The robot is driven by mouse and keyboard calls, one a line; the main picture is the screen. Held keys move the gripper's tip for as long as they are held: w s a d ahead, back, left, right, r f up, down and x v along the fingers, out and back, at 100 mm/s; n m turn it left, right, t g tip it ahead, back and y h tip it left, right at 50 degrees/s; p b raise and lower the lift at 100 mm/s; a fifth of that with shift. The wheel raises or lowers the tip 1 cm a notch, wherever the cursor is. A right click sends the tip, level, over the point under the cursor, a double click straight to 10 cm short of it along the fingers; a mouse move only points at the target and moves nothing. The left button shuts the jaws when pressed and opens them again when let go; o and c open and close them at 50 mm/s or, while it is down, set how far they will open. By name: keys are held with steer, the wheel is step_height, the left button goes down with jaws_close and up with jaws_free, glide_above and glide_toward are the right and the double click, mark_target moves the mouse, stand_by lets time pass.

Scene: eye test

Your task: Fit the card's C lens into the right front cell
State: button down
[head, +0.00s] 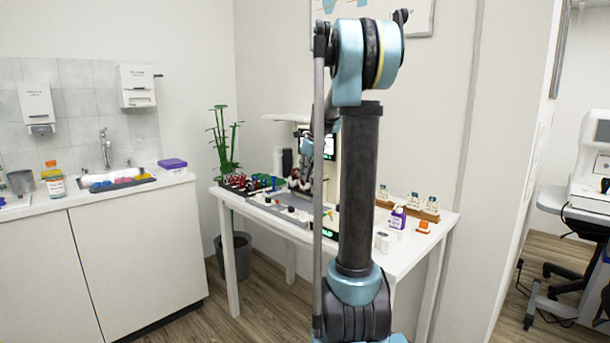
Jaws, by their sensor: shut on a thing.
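My gripper (300,184) is small and dark in the head view, partly hidden by my own arm, low over the white table. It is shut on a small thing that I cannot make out. A grey tray (268,206) with small dark and white pieces lies below and to its left. Red, blue and dark small pieces (240,182) stand in a row at the table's back left. I cannot tell which piece is the C lens, nor make out the right front cell. I cannot pick out the card; part of the table is behind my arm.
The white table (405,254) also bears a purple-labelled bottle (398,219), an orange piece (424,226), a white block (382,242) and wooden stands (425,214) at the right. A plant (223,145) stands behind the table's left end. A counter (120,205) with a sink is at left.

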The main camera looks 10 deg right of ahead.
steer(key=c, duration=1.7)
jaws_free()
steer(key=shift+r, duration=0.1)
steer(key=v, duration=1.1)
steer(key=shift+s+d+r, duration=0.1)
steer(key=shift+r, duration=0.25)
steer(key=s+a+f+n, duration=0.1)
steer(key=s+f+n, duration=0.35)
steer(key=s, duration=0.35)
steer(key=s+a+f+n+h, duration=0.1)
steer(key=s+f+n, duration=0.3)
steer(key=s+n, duration=0.25)
steer(key=s+a+f+n, duration=0.1)
steer(key=s+f+n, duration=0.3)
steer(key=s, duration=0.4)
steer(key=s+f+n, duration=0.4)
steer(key=s+f, duration=0.1)
steer(key=s, duration=0.1)
steer(key=s+f+n+g+h, duration=0.1)
steer(key=s+f+n, duration=0.4)
steer(key=s+f, duration=0.1)
steer(key=s+f+n, duration=0.5)
steer(key=f, duration=0.1)
steer(key=shift+s+d+f+h, duration=0.1)
steer(key=shift+s+d+h, duration=0.2)
steer(key=shift+s, duration=0.1)
